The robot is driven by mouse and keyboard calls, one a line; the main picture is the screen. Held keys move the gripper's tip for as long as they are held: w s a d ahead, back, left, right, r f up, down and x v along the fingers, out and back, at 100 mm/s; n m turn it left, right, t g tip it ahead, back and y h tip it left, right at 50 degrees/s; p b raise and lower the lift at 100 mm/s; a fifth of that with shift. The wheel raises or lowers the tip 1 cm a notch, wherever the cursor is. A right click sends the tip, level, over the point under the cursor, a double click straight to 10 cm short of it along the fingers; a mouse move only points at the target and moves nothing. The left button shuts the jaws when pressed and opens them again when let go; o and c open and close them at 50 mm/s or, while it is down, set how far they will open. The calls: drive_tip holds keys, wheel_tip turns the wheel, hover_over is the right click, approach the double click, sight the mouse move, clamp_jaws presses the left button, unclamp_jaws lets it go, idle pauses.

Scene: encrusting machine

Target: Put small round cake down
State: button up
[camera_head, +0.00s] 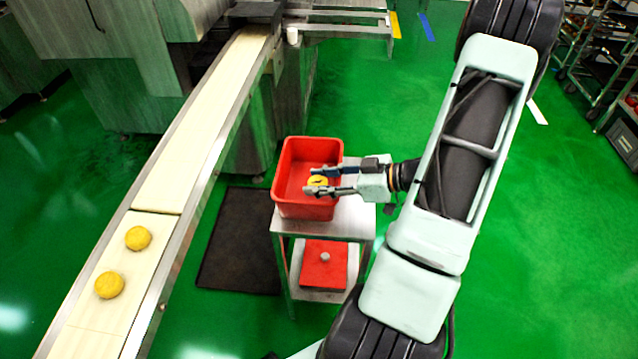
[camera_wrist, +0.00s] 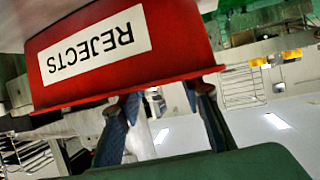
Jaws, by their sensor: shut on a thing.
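The gripper reaches in from the right, over the red bin (camera_head: 294,158). The wrist view is upside down and shows the bin's outer wall (camera_wrist: 190,40) with a white REJECTS label (camera_wrist: 95,47). My fingers (camera_wrist: 165,118) go past its rim there, and the cake is hidden.
The bin stands on a metal cart (camera_head: 345,222); a red item (camera_head: 322,270) lies on its lower shelf. A conveyor belt (camera_head: 190,160) runs along the left and carries two yellow cakes (camera_head: 138,238) (camera_head: 109,285). A dark mat (camera_head: 238,245) lies between conveyor and cart.

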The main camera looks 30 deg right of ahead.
drive_tip(key=shift+f, duration=0.2)
drive_tip(key=shift+s+f, duration=0.15)
drive_tip(key=shift+f, duration=0.4)
drive_tip(key=o, duration=1.1)
drive_tip(key=shift+f, duration=0.1)
drive_tip(key=shift+d+r, duration=0.3)
drive_tip(key=shift+r, duration=0.4)
drive_tip(key=p+v, duration=0.1)
drive_tip(key=v, duration=1)
drive_tip(key=shift+s+r, duration=0.2)
drive_tip(key=shift+r, duration=0.1)
